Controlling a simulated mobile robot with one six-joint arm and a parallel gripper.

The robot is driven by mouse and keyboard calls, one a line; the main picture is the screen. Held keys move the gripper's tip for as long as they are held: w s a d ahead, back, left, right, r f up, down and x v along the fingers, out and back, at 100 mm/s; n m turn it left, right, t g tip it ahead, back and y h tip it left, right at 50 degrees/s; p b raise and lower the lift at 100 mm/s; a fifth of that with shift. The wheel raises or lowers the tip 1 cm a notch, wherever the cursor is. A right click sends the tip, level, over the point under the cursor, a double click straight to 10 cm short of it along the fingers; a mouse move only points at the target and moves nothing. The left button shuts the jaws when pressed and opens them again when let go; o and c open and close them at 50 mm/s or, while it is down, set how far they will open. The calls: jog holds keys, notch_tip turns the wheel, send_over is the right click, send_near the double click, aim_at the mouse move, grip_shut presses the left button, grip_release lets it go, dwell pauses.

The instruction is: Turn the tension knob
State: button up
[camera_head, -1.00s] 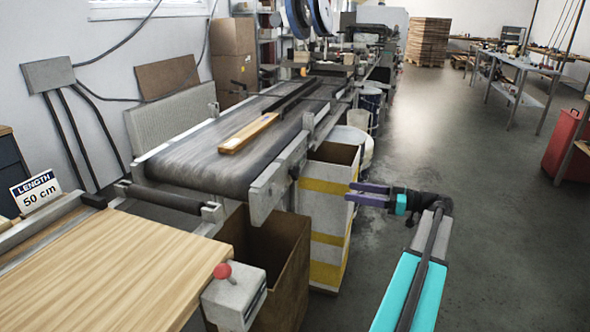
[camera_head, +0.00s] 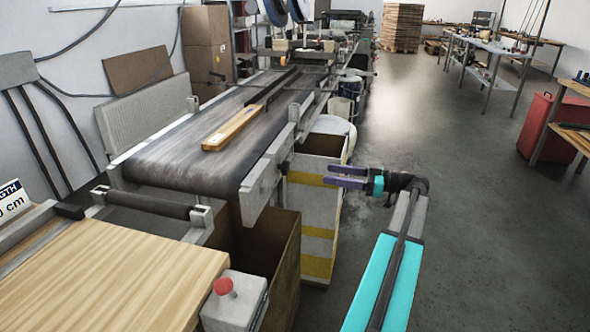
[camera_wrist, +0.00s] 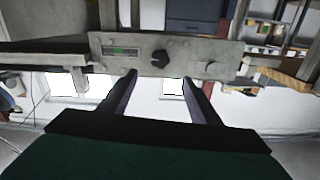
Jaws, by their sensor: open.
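The panel lies beyond my fingertips, with the knob between the two finger lines. In the head view a small dark knob (camera_head: 284,167) sticks out of the conveyor's right side. My gripper (camera_head: 331,175) points left toward it, apart from it. In the wrist view my gripper (camera_wrist: 163,77) is open and empty.
A conveyor (camera_head: 190,160) carries a wooden plank (camera_head: 229,129). Below its side stand a striped bin (camera_head: 318,225) and a brown box (camera_head: 284,262). A red-button box (camera_head: 233,300) is by the wooden table (camera_head: 110,275).

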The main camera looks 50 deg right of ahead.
aim_at(289, 168)
jog(key=x, duration=1.3)
jog(key=shift+w, duration=0.2)
jog(key=c, duration=1.1)
